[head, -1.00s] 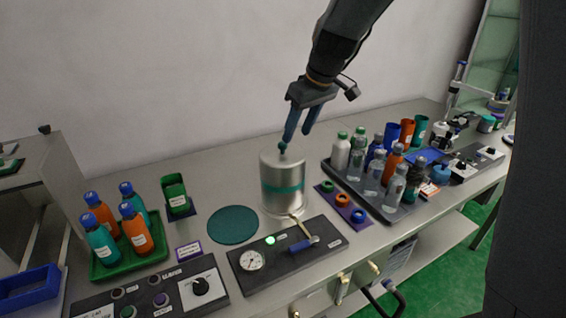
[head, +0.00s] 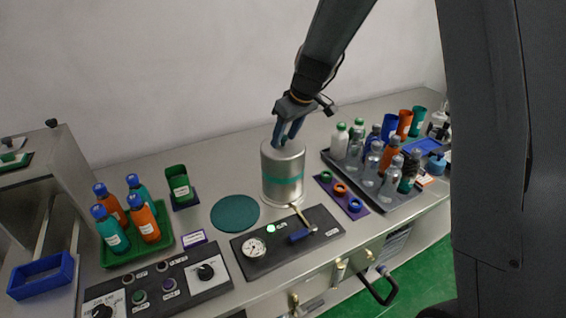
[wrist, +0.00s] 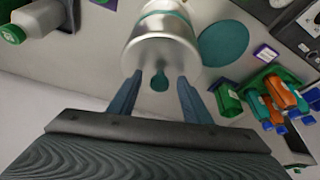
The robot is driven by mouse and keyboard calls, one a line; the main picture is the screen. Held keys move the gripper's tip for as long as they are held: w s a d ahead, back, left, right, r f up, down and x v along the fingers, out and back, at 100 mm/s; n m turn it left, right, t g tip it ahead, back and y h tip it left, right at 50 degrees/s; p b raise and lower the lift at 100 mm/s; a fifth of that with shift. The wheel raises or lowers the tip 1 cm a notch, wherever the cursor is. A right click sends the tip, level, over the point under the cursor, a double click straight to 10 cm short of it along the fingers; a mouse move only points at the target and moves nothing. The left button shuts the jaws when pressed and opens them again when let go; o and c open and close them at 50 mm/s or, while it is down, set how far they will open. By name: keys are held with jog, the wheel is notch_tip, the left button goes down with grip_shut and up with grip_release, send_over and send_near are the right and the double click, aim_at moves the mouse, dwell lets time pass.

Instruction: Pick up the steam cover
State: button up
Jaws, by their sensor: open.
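The steam cover (head: 283,165) is a silver metal cylinder with a teal band and a teal knob on top. It stands upright on the bench behind the gauge panel. My gripper (head: 285,141) is over its top, fingers pointing down. In the wrist view the cover (wrist: 162,45) shows with its teal knob (wrist: 159,82) between the two open fingers of my gripper (wrist: 160,90). I cannot tell whether either finger touches the knob. In the head view the fingers hide most of the knob.
A round teal mat (head: 235,213) lies bare left of the cover. A gauge panel (head: 288,243) with a lever is in front. A purple strip of rings (head: 341,190) and a grey tray of bottles (head: 395,208) stand to the right. A green tray (head: 165,240) holds bottles at left.

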grip_shut()
jog(key=shift+r, duration=0.1)
dwell(0.3)
notch_tip(320, 180, up, 18)
jog(key=b, duration=0.4)
jog(key=shift+b, duration=0.35)
jog(key=shift+r+p, duration=0.35)
jog(key=shift+p, duration=0.05)
